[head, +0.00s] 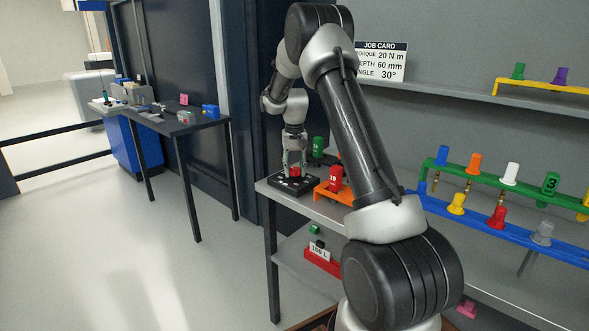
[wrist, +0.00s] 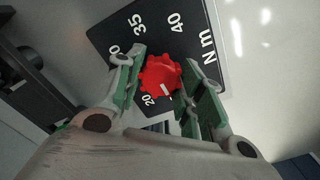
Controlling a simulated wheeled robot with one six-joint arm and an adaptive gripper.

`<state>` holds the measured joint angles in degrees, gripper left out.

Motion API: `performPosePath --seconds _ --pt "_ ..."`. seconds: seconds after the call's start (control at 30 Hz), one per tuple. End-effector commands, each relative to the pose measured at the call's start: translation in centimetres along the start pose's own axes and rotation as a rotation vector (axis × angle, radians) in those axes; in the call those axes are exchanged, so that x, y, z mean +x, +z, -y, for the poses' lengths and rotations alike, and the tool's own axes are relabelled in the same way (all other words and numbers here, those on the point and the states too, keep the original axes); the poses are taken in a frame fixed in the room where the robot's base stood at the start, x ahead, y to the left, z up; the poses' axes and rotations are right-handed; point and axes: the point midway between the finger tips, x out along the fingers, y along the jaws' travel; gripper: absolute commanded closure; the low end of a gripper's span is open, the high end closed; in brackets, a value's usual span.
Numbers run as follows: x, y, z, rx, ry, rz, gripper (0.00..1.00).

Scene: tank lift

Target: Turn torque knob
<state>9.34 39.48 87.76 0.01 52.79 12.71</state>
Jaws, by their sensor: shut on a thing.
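The red torque knob (wrist: 160,74) sits on a black dial plate (wrist: 112,42) with white numbers. In the wrist view 35, 40 and "N m" lie above the knob and 20 just below its left side. A white mark on the knob's lower edge points down, a little right of the 20. My gripper (wrist: 164,66) is shut on the knob, one green-padded finger on each side. In the head view my gripper (head: 294,160) points straight down at the dial plate (head: 291,188) on the bench corner. Part of the scale is hidden behind my fingers.
The job card (head: 380,62) reads torque 20 N m, depth 60 mm, angle 30°. An orange holder (head: 333,194) with a red piece marked 19 stands close right of the dial. A green piece (head: 318,150) stands behind. Racks of coloured pieces (head: 500,178) are farther right.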

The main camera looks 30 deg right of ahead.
Motion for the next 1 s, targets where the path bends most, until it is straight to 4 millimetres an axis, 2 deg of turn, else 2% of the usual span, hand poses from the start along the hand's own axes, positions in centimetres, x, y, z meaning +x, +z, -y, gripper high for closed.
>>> performPosePath --seconds 0.63,0.67,0.73,0.77,1.0 --pt "-0.08 -0.07 -0.01 0.052 0.0 -0.002 0.86" --pt "-0.08 -0.07 -0.01 0.052 0.0 -0.002 0.57" --pt "-0.07 -0.06 -0.01 0.052 0.0 -0.002 0.44" --pt "-0.07 -0.06 -0.01 0.052 0.0 -0.002 0.41" --pt "-0.03 -0.03 0.0 0.052 0.0 -0.001 0.41"
